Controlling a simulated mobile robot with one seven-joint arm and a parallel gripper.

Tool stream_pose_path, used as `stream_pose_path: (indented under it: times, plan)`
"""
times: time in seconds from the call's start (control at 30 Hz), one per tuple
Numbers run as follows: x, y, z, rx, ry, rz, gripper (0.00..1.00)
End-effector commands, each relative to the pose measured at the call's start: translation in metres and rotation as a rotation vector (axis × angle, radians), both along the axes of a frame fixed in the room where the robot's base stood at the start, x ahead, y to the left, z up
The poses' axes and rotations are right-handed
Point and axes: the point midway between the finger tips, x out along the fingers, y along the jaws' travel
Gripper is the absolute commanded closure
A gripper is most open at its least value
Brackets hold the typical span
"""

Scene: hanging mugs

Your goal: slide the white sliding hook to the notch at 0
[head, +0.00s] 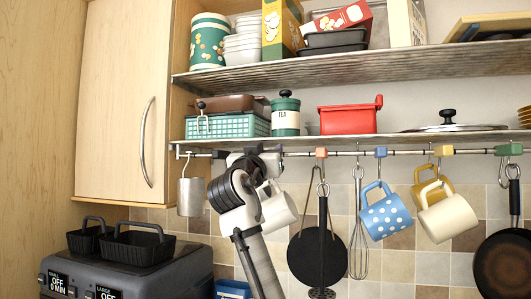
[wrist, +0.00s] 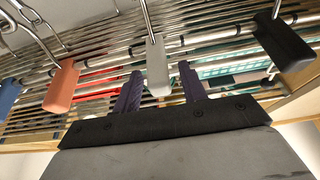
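In the wrist view, the white sliding hook (wrist: 158,68) hangs on the metal rail (wrist: 200,38), with its block between my gripper's two dark fingers. My gripper (wrist: 159,80) is open, with a gap on each side of the block. In the head view, my gripper (head: 248,160) is up at the rail (head: 340,153), left of the orange hook, and my arm largely hides the white hook. A white mug (head: 280,208) hangs just behind my arm. Dark bands mark the rail, but I cannot read a 0 at any notch.
An orange hook (wrist: 62,86) and a dark hook (wrist: 284,42) flank the white one in the wrist view. A metal cup (head: 190,197) hangs left; a black pan (head: 305,256), whisk (head: 358,230) and blue dotted mug (head: 386,215) hang right. A loaded shelf (head: 430,138) is just above.

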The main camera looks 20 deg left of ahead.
Motion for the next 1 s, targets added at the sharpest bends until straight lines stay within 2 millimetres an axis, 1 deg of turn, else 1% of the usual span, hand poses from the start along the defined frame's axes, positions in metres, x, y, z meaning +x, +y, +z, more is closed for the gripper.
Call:
stream_pose_path:
  times: [0.23, 0.37, 0.47, 0.7, 0.8, 0.9, 1.0]
  plan:
    - [-0.001, 0.001, -0.001, 0.001, 0.0, 0.001, 0.58]
    - [-0.012, 0.002, -0.007, 0.002, -0.003, 0.003, 0.58]
    - [-0.029, 0.002, -0.016, 0.002, -0.003, 0.004, 0.58]
    - [-0.081, 0.004, -0.038, 0.001, -0.004, 0.004, 0.58]
    - [-0.099, 0.004, -0.045, 0.001, -0.002, 0.003, 0.58]
    - [-0.113, 0.005, -0.049, 0.001, -0.002, 0.004, 0.58]
    - [-0.122, 0.005, -0.052, 0.001, -0.001, 0.001, 0.58]
